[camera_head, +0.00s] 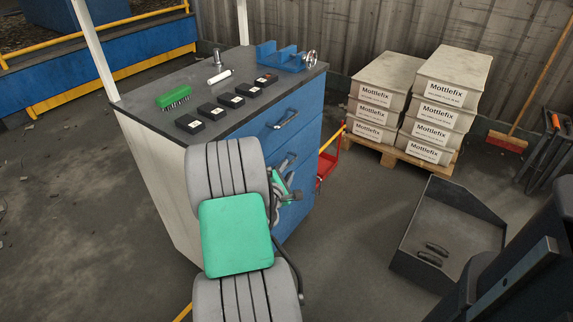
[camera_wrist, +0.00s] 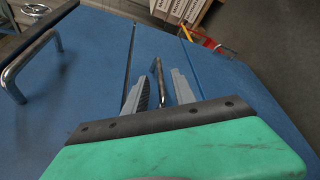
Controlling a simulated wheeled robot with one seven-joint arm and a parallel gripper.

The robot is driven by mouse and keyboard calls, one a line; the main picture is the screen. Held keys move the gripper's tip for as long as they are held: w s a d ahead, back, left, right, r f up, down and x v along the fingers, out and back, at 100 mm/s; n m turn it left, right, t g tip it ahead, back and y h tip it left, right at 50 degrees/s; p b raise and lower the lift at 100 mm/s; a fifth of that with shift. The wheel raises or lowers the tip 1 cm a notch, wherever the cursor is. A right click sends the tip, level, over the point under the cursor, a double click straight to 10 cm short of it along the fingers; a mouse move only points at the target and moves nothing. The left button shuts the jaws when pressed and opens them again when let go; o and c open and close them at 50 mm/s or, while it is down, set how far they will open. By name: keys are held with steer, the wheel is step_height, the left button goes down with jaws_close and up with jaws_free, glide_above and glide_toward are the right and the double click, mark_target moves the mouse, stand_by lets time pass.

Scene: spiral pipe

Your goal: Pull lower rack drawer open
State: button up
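The rack is a grey-topped cabinet with blue drawer fronts (camera_head: 305,125), and the drawers look shut. The upper drawer's handle (camera_head: 284,119) is bare metal, and it also shows at the left of the wrist view (camera_wrist: 28,62). A lower drawer handle (camera_wrist: 157,78) stands between the two fingers of my gripper (camera_wrist: 158,88) in the wrist view. The fingers are apart on either side of it, with a visible gap. In the head view my gripper (camera_head: 284,188) is at the lower drawer front, and my wrist and forearm hide part of it.
A brush (camera_head: 173,96), several black boxes (camera_head: 231,100) and a blue holder (camera_head: 281,57) sit on top. Stacked Mottlefix boxes (camera_head: 437,93) stand on a pallet at right. A dark open tray (camera_head: 450,220) lies on the floor, with bare floor between it and the cabinet.

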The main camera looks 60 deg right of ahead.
mark_target(288, 166)
steer(key=x, duration=0.4)
steer(key=shift+w+d+f+b, duration=0.15)
steer(key=shift+w+d+b, duration=0.1)
steer(key=shift+d+b, duration=0.1)
steer(key=shift+c, duration=0.4)
jaws_close()
stand_by(0.6)
